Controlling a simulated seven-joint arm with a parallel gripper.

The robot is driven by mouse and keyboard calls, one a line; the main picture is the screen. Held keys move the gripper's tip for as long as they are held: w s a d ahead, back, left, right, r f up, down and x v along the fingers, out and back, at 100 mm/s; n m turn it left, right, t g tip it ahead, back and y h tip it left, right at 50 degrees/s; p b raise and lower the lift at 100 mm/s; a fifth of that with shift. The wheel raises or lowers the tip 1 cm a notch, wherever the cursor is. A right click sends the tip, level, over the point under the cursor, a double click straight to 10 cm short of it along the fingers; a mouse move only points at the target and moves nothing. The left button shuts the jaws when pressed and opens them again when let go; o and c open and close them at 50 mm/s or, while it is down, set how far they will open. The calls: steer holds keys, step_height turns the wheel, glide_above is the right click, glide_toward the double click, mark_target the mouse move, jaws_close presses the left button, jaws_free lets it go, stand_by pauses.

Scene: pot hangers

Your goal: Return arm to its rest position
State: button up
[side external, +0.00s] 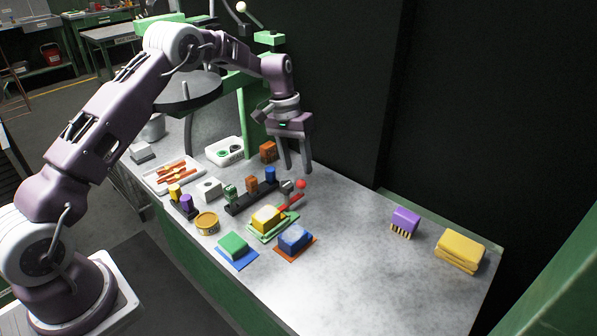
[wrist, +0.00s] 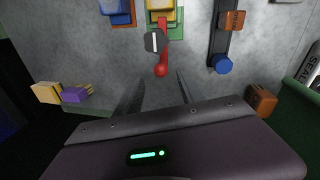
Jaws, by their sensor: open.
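My gripper (side external: 295,168) hangs over the far part of the grey table, fingers pointing down. Its fingers are apart and nothing shows between them. In the wrist view my gripper (wrist: 155,85) also shows two separated fingers. Below and beside it lies a red tool (side external: 293,194) with a grey head and a red ball at one end; it also shows in the wrist view (wrist: 161,54). The fingers appear apart from it.
A dark rack (side external: 240,207) with coloured blocks stands left of the gripper. Sponges on coloured mats, such as a blue one (side external: 294,239), lie in front. A purple brush (side external: 405,222) and yellow sponges (side external: 460,251) lie right. The table's middle right (side external: 370,270) is clear.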

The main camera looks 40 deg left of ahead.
steer(key=s+d+r+m+t+y, duration=0.1)
steer(key=s+d+r, duration=0.2)
steer(key=s+r, duration=0.55)
steer(key=s+d+r+t, duration=0.15)
steer(key=s+r, duration=0.45)
steer(key=r, duration=0.6)
steer(key=s+d+m+t+y, duration=0.1)
steer(key=s+d+t, duration=0.1)
steer(key=s, duration=2.1)
steer(key=shift+s+d+t, duration=0.35)
steer(key=shift+s+d, duration=0.05)
